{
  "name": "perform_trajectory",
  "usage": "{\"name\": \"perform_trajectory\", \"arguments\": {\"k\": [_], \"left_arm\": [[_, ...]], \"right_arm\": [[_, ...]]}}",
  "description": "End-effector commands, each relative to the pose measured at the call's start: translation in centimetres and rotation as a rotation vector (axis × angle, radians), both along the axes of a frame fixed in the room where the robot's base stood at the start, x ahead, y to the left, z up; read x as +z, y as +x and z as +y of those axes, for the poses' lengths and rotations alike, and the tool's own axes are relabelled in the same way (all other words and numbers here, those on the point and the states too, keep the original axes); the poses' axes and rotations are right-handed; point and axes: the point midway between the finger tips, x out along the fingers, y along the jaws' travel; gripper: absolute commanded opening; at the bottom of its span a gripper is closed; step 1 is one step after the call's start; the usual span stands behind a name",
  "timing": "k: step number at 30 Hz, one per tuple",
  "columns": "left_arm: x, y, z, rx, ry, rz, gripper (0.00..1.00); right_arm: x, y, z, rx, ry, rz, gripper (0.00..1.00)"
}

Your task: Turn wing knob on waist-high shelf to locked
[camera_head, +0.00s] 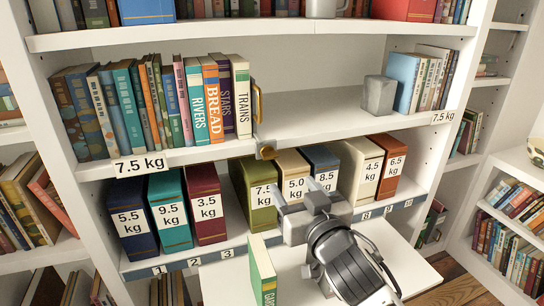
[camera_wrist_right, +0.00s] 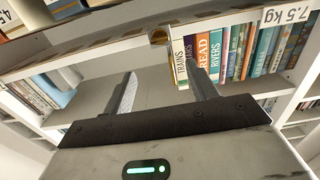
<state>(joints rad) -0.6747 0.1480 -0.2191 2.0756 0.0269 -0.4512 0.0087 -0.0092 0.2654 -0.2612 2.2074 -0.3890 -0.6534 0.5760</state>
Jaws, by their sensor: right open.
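A small brass knob (camera_head: 266,152) sits on the front edge of the waist-high shelf (camera_head: 330,128), near the middle. Its wing direction is too small to tell in the head view. It also shows in the right wrist view (camera_wrist_right: 158,37), beyond the fingertips and roughly between them. My right gripper (camera_head: 297,191) is open and empty, below and slightly right of the knob, apart from it. Its two fingers also show in the right wrist view (camera_wrist_right: 160,76). My left gripper is not in view.
Books (camera_head: 150,105) fill the shelf's left part, with a brass handle (camera_head: 258,104) beside them. A grey block (camera_head: 379,95) stands right. Weight-labelled boxes (camera_head: 262,196) stand below, behind my gripper. A green book (camera_head: 262,272) stands on a white board (camera_head: 225,282). The shelf's middle is bare.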

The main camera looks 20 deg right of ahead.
Motion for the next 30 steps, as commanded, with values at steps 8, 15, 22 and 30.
{"name": "perform_trajectory", "arguments": {"k": [8, 15, 22, 30], "left_arm": [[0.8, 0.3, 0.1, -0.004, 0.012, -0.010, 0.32], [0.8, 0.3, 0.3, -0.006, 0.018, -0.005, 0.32], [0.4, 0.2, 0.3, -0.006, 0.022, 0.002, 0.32], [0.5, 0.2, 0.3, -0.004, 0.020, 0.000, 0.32]], "right_arm": [[0.2, 6.3, 0.2, 0.000, -0.003, 0.000, 0.58], [0.1, 10.8, 0.4, 0.001, -0.003, 0.001, 0.58], [0.0, 13.0, 0.5, 0.002, -0.002, 0.001, 0.58], [-0.1, 13.2, 0.5, 0.002, -0.002, 0.003, 0.58]]}}
